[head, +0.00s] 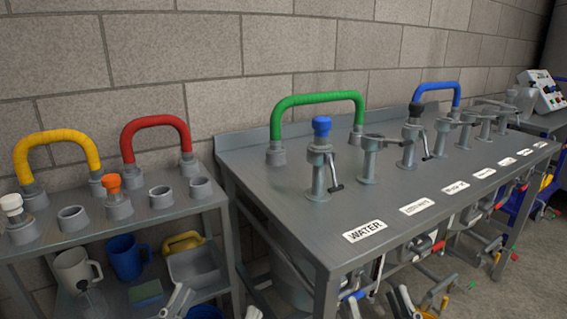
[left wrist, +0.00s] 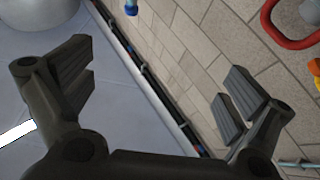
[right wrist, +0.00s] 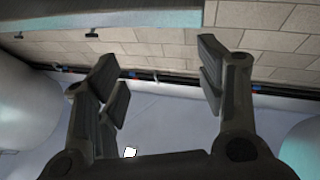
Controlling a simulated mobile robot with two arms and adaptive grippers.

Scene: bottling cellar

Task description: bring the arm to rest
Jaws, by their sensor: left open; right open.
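My left gripper (head: 214,307) shows only by its fingertips at the bottom edge of the head view, in front of the low shelf unit. In the left wrist view its fingers (left wrist: 158,88) are spread wide with nothing between them. My right gripper (head: 380,304) shows by its fingertips at the bottom of the head view, below the front edge of the steel bench. In the right wrist view its fingers (right wrist: 160,85) are apart and empty. The arms behind both grippers are mostly out of the head view.
The steel bench (head: 285,205) carries taps, a green hose (head: 318,98) and a WATER label (head: 365,231). The low shelf unit (head: 120,232) left of it holds yellow (head: 55,138) and red (head: 155,122) hoses, with mugs (head: 127,257) below. Clamps and valves crowd the bench's front.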

